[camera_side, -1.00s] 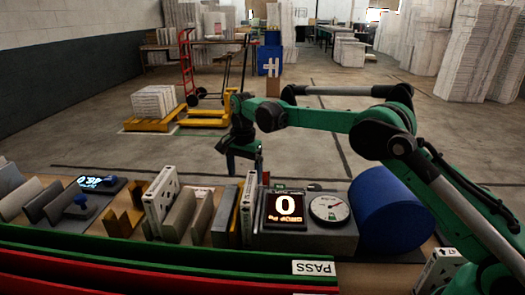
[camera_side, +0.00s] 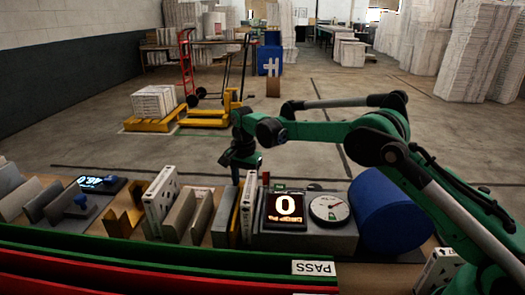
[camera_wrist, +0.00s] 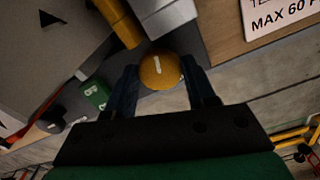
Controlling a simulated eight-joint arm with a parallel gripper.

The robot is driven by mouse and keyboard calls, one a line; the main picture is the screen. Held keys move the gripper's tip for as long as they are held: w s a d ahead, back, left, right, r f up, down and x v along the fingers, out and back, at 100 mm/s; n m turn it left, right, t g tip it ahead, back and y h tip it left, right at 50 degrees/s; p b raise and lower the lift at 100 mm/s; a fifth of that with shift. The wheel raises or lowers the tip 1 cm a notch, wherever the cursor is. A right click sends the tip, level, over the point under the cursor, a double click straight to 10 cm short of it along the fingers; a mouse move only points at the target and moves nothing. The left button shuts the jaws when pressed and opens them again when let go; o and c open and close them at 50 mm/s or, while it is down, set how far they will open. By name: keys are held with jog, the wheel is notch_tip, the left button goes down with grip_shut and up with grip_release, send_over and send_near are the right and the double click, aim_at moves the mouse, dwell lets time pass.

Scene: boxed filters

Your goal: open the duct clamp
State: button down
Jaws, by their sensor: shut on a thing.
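In the wrist view, my gripper (camera_wrist: 159,72) is shut on a round yellow knob (camera_wrist: 161,69) with a short white mark. One dark finger lies on each side of it. A yellow bar (camera_wrist: 118,21) and a pale grey block (camera_wrist: 166,12) run close behind the knob; I take these as parts of the duct clamp, but how they join is hidden. In the side view, my gripper (camera_side: 240,165) hangs behind the bench rig, above a dark plate and a yellow strip (camera_side: 235,217). The knob and fingertips are hidden there.
A display reading 0 (camera_side: 286,207), a dial gauge (camera_side: 329,208) and a blue cylinder (camera_side: 392,210) stand right of my gripper. A white-framed filter (camera_side: 160,199) and several slotted plates stand left.

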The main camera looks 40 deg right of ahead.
jog(key=n, duration=0.3)
jog(key=shift+n, duration=0.4)
jog(key=shift+c, duration=1.4)
grip_release()
jog(key=shift+r, duration=2.8)
